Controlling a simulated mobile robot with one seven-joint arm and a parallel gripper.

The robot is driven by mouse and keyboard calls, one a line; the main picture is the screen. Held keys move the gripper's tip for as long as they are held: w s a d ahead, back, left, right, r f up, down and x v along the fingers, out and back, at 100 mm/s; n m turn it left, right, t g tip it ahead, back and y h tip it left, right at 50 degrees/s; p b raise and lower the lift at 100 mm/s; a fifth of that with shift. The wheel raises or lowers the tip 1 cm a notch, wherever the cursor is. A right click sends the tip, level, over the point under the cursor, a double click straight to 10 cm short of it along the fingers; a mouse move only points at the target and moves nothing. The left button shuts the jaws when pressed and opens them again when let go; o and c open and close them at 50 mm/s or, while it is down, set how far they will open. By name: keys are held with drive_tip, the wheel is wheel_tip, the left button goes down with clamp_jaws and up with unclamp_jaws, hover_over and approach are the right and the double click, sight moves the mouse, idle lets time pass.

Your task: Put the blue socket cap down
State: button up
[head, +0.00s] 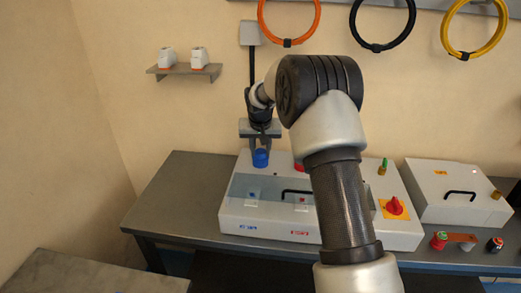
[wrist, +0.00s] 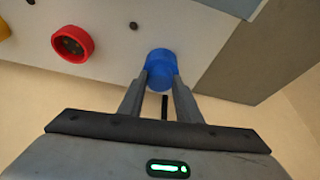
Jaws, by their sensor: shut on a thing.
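The blue socket cap (head: 261,158) shows in the head view at the back left of the white machine (head: 258,226). In the wrist view the blue cap (wrist: 161,66) sits between the two fingertips of my gripper (wrist: 159,84), which is shut on it. In the head view my gripper (head: 261,143) is above the machine's back left part, partly hidden by its own wrist. I cannot tell whether the cap touches the machine's surface. A red socket cap (wrist: 73,43) sits on the machine to the left in the wrist view.
The machine has a clear cover, a black handle and a red rotary switch (head: 396,206). A second white box (head: 455,194) stands at right. The table's left end is clear.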

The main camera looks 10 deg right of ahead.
drive_tip(key=shift+f, duration=0.1)
drive_tip(key=o, duration=1)
drive_tip(key=shift+o, duration=0.2)
